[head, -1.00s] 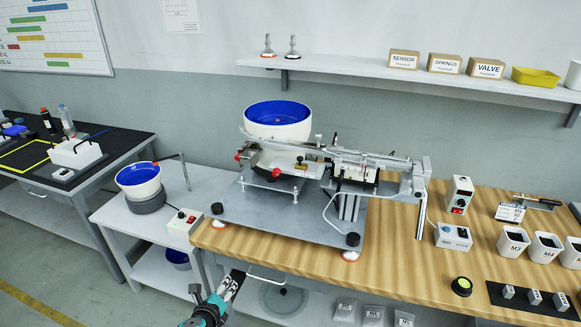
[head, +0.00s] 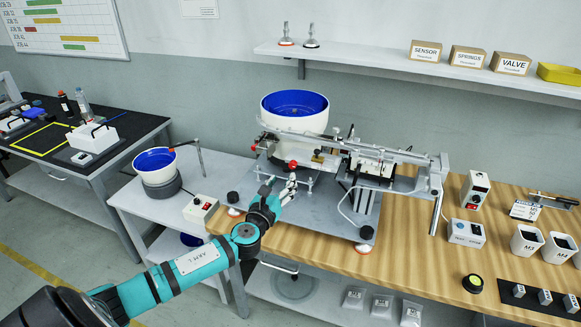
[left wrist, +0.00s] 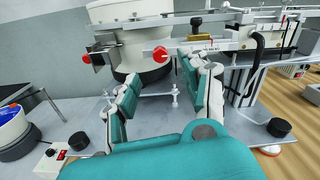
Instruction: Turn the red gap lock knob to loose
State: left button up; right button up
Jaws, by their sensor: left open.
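A red knob (left wrist: 161,53) with a pale mark on its face sits on the front of the feeder rail. It shows beyond and between my left gripper's fingers in the left wrist view, and also in the head view (head: 292,165). A second red knob (left wrist: 87,59) is farther left on the same machine. I cannot tell from any label which is the gap lock knob. My left gripper (head: 279,186) is open and empty, just in front of and below the machine's rail. In the wrist view its fingertips (left wrist: 163,76) are apart and not visibly touching the knob.
The white bowl with blue inside (head: 294,108) stands behind the rail. A grey base plate (head: 325,215) lies under it on the wooden bench (head: 400,265). A red-switch control box (head: 200,208) and a small blue bowl (head: 156,160) are left of my arm.

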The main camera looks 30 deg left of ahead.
aim_at(292, 166)
pick_arm(q)
jog(key=x, duration=0.7)
jog(key=shift+w, duration=0.15)
grip_shut()
